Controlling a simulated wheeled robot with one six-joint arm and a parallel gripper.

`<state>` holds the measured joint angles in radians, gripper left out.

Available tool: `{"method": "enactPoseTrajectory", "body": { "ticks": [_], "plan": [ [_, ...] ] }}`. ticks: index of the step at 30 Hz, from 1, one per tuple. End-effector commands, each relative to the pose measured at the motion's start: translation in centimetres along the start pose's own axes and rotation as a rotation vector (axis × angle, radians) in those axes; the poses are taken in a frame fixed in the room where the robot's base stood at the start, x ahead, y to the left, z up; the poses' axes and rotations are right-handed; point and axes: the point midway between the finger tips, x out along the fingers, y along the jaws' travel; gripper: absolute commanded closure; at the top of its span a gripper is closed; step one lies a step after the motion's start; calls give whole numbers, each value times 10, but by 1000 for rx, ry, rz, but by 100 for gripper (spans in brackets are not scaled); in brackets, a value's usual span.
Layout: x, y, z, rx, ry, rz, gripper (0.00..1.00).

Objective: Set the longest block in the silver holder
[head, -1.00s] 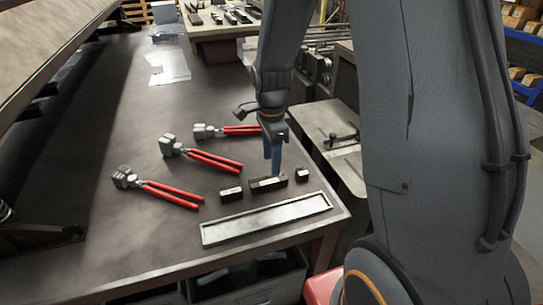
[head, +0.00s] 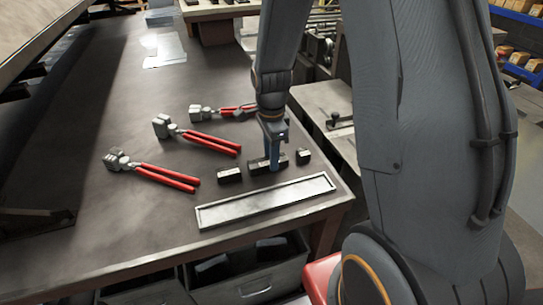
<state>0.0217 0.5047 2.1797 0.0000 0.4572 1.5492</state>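Three dark blocks lie in a row on the table near its right corner. The longest block (head: 259,168) is the middle one. A medium block (head: 229,175) lies to its left and the shortest block (head: 303,156) to its right. The silver holder (head: 225,213), a long shallow tray, lies empty in front of the blocks. My gripper (head: 273,162) points down at the longest block, its blue fingers reaching the block around its middle. The fingers overlap in this view, so I cannot tell whether they are closed on it.
Three red-handled tools (head: 205,140) lie on the table to the left and behind the blocks. Papers (head: 163,50) lie farther back. Dark bins (head: 247,284) stand under the front edge. The table's middle left is clear.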

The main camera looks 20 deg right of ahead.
Motion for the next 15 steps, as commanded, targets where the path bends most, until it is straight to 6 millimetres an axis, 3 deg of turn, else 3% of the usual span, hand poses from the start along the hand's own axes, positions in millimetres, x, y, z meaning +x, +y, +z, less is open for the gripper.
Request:
{"method": "enactPoseTrajectory", "body": {
  "ticks": [1,3,4,15],
  "plan": [
    [0,0,0,0,0,0,87],
    [0,0,0,0,0,0,99],
    [0,0,0,0,0,0,100],
    [-3,-1,0,0,0,-2,100]
  ]
}}
